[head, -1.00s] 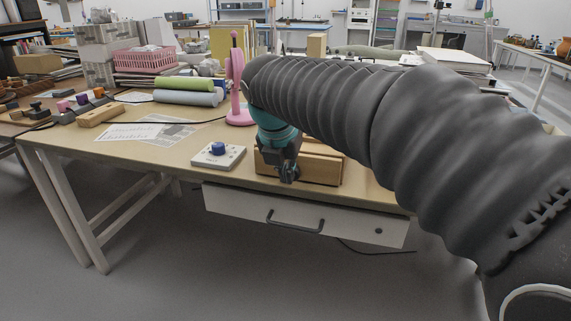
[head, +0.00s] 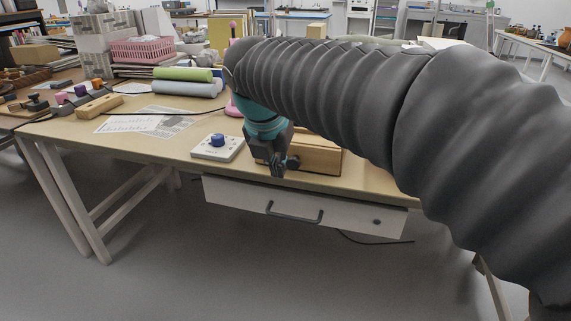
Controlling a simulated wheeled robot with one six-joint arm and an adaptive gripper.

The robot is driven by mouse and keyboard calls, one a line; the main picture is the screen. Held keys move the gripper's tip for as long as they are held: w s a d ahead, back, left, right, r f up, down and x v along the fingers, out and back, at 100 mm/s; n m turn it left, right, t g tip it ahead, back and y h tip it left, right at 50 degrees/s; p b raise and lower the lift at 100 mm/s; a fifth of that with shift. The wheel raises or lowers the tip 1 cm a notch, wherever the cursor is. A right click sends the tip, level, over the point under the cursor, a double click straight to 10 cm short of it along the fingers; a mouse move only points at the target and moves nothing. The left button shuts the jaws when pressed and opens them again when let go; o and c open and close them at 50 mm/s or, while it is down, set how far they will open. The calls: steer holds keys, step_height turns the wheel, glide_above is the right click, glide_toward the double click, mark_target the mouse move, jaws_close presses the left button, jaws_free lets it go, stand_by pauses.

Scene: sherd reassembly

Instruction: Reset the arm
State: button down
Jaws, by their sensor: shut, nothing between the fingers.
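My arm, in a ribbed dark grey sleeve, reaches from the right edge across the head view to above the table. My gripper (head: 278,168) hangs from its teal wrist and points down near the table's front edge. Its fingers look small and dark; they are shut with nothing between them. It is in front of a wooden box (head: 318,155) and to the right of a white control box with a blue knob (head: 218,147). Whether it touches the wooden box cannot be told.
The wooden table (head: 170,150) has a drawer (head: 300,207) with a dark handle under its front edge. Paper sheets (head: 150,121), a wooden block (head: 99,107), green and blue rolls (head: 183,75) and a pink basket (head: 143,50) lie to the left. The floor in front is clear.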

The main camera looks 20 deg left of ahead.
step_height(320, 180, up, 7)
steer(key=s+m, duration=0.3)
steer(key=s+d+f+m+y, duration=0.15)
steer(key=d+f+m, duration=0.3)
steer(key=m, duration=0.45)
steer(key=s+d+f+m, duration=0.25)
steer(key=f+m, duration=0.25)
steer(key=m, duration=0.3)
steer(key=s+d+f+m, duration=0.2)
steer(key=d+m, duration=0.3)
steer(key=d, duration=0.3)
steer(key=s+d+f+m+h, duration=0.1)
steer(key=s+d+m, duration=0.3)
steer(key=d, duration=0.4)
steer(key=s+d+f+m+t, duration=0.1)
steer(key=s+d+f+m, duration=0.2)
steer(key=d+m, duration=0.3)
steer(key=shift+d+f+p, duration=0.35)
steer(key=shift+d+f, duration=0.2)
steer(key=shift+d, duration=0.6)
